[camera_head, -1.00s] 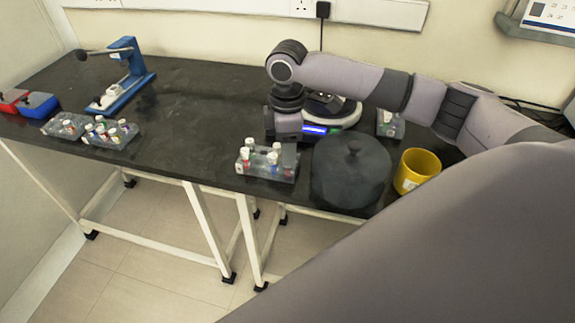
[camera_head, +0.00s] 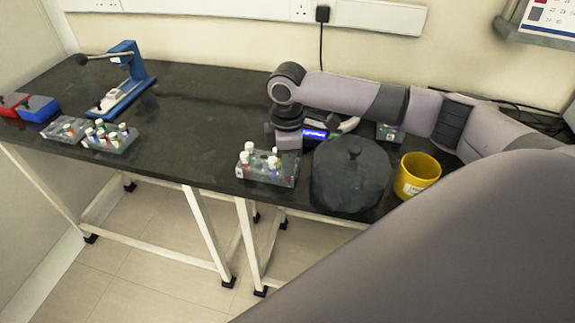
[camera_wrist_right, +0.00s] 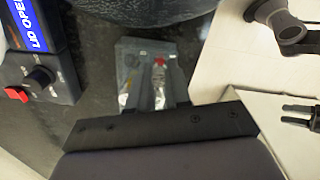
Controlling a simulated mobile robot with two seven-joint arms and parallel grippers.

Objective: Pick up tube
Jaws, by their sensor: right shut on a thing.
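My right gripper (camera_wrist_right: 160,92) is shut on a tube (camera_wrist_right: 160,64) with a red and white top, seen between the fingers in the right wrist view. Below it is a grey tube rack (camera_wrist_right: 128,48); I cannot tell whether the tube is clear of it. In the head view my right gripper (camera_head: 287,150) points down at the right end of this rack (camera_head: 262,180), which stands near the table's front edge. Several white-capped tubes (camera_head: 249,147) stand in the rack. The fingertips are hidden in the head view.
A dark round lid (camera_head: 350,178) lies right of the rack, with a yellow bucket (camera_head: 416,176) beyond it. Other racks (camera_head: 112,140) and a blue stand (camera_head: 130,85) are left. The table's middle is clear.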

